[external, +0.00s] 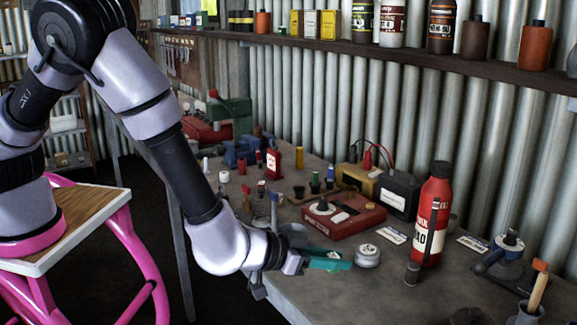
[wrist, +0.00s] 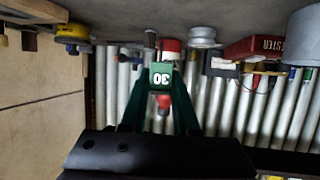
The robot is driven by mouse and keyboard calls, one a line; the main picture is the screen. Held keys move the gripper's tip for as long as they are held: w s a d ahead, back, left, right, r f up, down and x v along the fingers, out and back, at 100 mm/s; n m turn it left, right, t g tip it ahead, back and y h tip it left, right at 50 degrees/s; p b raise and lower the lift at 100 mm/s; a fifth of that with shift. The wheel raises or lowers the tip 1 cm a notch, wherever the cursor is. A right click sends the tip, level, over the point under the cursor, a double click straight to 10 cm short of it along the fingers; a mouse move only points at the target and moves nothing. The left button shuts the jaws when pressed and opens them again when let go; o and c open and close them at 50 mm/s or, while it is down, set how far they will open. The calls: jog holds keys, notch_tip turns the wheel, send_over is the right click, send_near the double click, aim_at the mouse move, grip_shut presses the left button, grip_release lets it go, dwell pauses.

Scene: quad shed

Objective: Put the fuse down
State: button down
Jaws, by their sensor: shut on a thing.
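The fuse (wrist: 161,77) is a small green block with a white "30" on its face. In the wrist view it sits between the tips of my teal fingers. My gripper (external: 338,263) is shut on it, low over the front part of the workbench (external: 395,292). In the external view the fingers largely hide the fuse. I cannot tell whether the fuse touches the bench top.
A red tester box (external: 343,219) lies behind, with a black battery (external: 398,193) beyond. A tall red bottle (external: 432,215) stands to the right. Bare bench lies in front.

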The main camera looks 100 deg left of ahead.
jog(key=shift+s+r, duration=0.2)
jog(key=shift+r, duration=0.7)
jog(key=shift+s+r+m+t+h, duration=0.1)
jog(key=shift+s+m+t+h, duration=0.25)
jog(key=shift+m+h, duration=0.15)
jog(key=s+d+f+m+t+h, duration=0.1)
jog(key=s+d+m+t+h, duration=0.1)
jog(key=s+d+m+h, duration=0.45)
notch_tip(320, 180, up, 8)
jog(key=w+a+h, duration=0.2)
jog(key=w+a, duration=0.3)
jog(key=a, duration=0.4)
jog(key=m+g+h, duration=0.2)
jog(key=m+h, duration=0.1)
jog(key=m, duration=0.1)
send_over(293, 215)
jog(key=shift+t, duration=0.25)
notch_tip(293, 215, down, 11)
jog(key=shift+f, duration=2.35)
